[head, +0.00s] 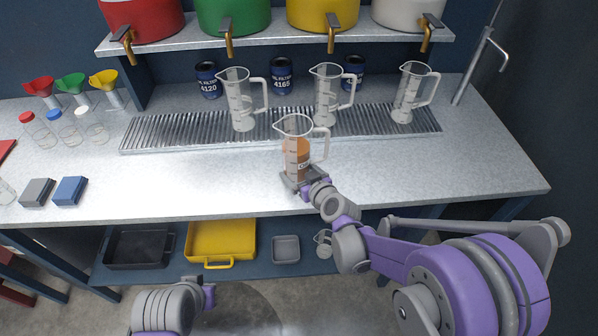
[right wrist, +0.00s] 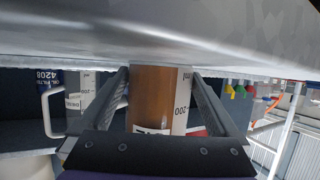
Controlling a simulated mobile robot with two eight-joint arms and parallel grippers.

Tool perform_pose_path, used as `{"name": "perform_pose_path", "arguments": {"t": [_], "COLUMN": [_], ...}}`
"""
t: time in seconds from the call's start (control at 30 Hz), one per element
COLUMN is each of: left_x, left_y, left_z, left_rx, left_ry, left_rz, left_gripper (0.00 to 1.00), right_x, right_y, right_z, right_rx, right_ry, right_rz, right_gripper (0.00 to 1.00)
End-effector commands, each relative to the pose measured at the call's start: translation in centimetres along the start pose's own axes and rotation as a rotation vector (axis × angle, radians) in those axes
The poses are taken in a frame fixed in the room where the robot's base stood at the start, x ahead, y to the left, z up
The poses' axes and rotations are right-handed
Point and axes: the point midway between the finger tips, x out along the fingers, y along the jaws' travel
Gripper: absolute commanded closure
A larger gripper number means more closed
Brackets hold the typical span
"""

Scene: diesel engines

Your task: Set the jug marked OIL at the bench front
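A clear measuring jug (head: 295,150) with orange-brown liquid is over the front part of the bench (head: 225,180). Its white label shows only in part, and I cannot read it whole. My right gripper (head: 300,180) is low at the jug, near its base. In the right wrist view the jug (right wrist: 152,98) is upright to the bench, between my two finger tips, which appear to press its sides. I cannot tell whether its base touches the bench. My left gripper (head: 207,292) is below the bench front, away from the jugs; its fingers are unclear.
Three clear jugs (head: 239,100) (head: 327,95) (head: 409,95) stand on the drain grate (head: 180,130), under taps of coloured tanks (head: 233,14). Oil filters (head: 282,78) stand behind. Bottles, funnels and two blocks (head: 70,191) are at left. The front right bench is clear.

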Motion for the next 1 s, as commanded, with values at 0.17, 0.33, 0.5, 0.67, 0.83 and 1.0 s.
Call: {"name": "perform_pose_path", "arguments": {"t": [0.17,0.33,0.5,0.67,0.83,1.0], "left_x": [0.0,-0.3,-0.3,-0.6,-0.9,-1.1], "left_y": [0.0,0.0,0.0,0.0,0.0,0.0], "left_z": [0.0,-0.2,-0.2,-0.4,-0.7,-0.8], "left_rx": [0.000,0.000,0.000,0.000,0.000,0.000], "left_ry": [0.000,0.002,0.002,0.003,0.004,0.006], "left_rz": [0.000,0.000,0.000,0.000,0.000,0.000], "left_gripper": [1.00,1.00,1.00,1.00,1.00,1.00], "right_x": [0.0,-0.2,-2.7,-6.3,-9.6,-11.5], "right_y": [0.0,0.0,0.1,0.1,0.0,0.0], "right_z": [-0.1,-0.5,-0.4,-0.4,-0.4,-0.4], "right_rx": [0.000,0.000,0.000,0.001,0.001,0.001], "right_ry": [0.000,0.001,0.000,0.000,0.000,0.000], "right_rz": [0.000,0.001,0.002,0.002,0.002,0.001], "right_gripper": [0.00,0.00,0.00,0.00,0.00,0.00]}}
